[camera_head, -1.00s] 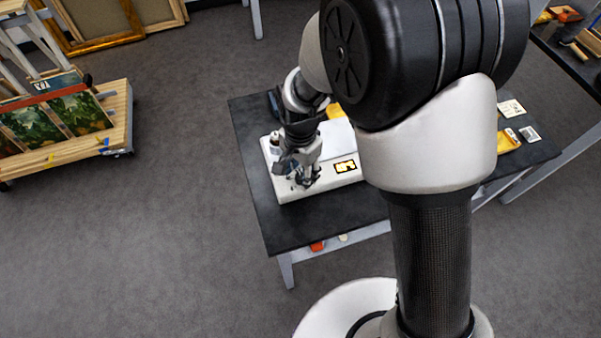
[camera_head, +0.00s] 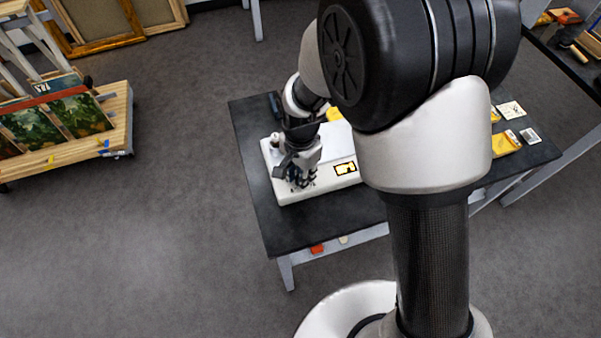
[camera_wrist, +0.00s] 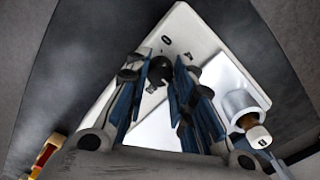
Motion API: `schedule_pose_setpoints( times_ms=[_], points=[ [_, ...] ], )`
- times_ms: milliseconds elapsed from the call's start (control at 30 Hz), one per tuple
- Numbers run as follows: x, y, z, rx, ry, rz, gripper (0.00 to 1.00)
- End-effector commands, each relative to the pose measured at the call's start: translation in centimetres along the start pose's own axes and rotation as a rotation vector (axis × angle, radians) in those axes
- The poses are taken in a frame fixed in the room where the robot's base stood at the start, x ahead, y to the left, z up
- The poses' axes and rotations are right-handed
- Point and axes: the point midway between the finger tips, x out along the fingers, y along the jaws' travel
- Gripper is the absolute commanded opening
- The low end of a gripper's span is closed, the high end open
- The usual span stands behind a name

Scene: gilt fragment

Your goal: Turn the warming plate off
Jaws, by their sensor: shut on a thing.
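The white warming plate (camera_head: 321,183) lies on the dark table. Its small display (camera_head: 345,168) glows yellow-orange, but its characters are too small to read. My gripper (camera_head: 299,182) points down at the left front part of the plate. In the wrist view my gripper (camera_wrist: 163,72) has its blue-padded fingers shut on a black round knob (camera_wrist: 160,71) on the white housing. The fingers hide part of the knob. A marking and a small dark slot show on the housing near it.
A white cylindrical holder (camera_wrist: 240,105) with a white-capped bottle (camera_wrist: 257,136) stands on the plate's right side in the wrist view. Yellow items and cards lie at the right of the table (camera_head: 262,205). Bare floor lies to the left, before a wooden cart (camera_head: 118,120).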

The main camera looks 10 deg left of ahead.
Motion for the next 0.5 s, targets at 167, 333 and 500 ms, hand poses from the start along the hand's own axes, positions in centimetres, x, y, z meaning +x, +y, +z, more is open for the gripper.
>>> schedule_pose_setpoints(
  times_ms=[167,333,500],
  points=[
    [-0.01,0.0,0.0,-0.001,0.0,0.0,0.0],
    [-0.03,0.0,0.0,-0.02,0.0,0.0,0.0],
    [-0.05,0.0,0.0,-0.088,0.0,0.0,0.0]
  ],
)
